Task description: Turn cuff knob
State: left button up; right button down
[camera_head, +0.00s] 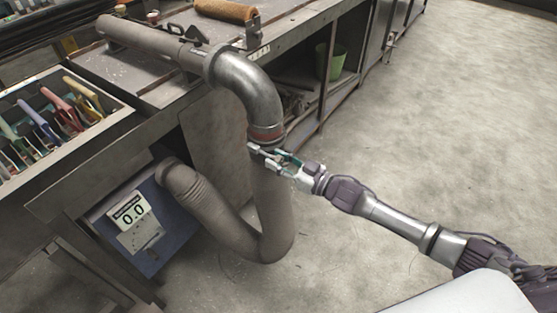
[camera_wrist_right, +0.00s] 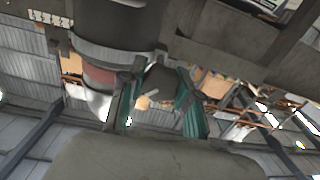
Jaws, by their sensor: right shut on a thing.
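A metal elbow pipe (camera_head: 250,84) bends down to a cuff with a reddish band (camera_head: 265,132). A grey flexible tube (camera_head: 272,205) hangs below the cuff. My right gripper (camera_head: 279,157) is at the cuff's lower right side, its teal fingers closed in. In the right wrist view, the dark cuff knob (camera_wrist_right: 158,79) sits between the two teal fingers, which are shut on it. The reddish band (camera_wrist_right: 98,76) shows to the left there. The knob is mostly hidden by the gripper in the head view. My left gripper is not in view.
The tube curves to a blue box (camera_head: 150,235) whose display reads 0.0 (camera_head: 131,212). A tray of coloured-handled tools (camera_head: 118,113) is at the left. A green bin (camera_head: 329,62) stands on the bench shelf. The concrete floor at the right is clear.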

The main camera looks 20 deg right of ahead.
jog(key=n, duration=0.4)
jog(key=shift+n, duration=0.3)
jog(key=n+b, duration=0.1)
jog(key=n, duration=0.3)
jog(key=shift+f+n, duration=0.1)
jog(key=shift+n, duration=0.2)
jog(key=n+b, duration=0.1)
jog(key=n, duration=0.3)
jog(key=shift+n, duration=0.3)
jog(key=shift+n+b, duration=0.75)
jog(key=shift+n, duration=1.55)
jog(key=c, duration=0.8)
grip_release()
jog(key=v, duration=1.2)
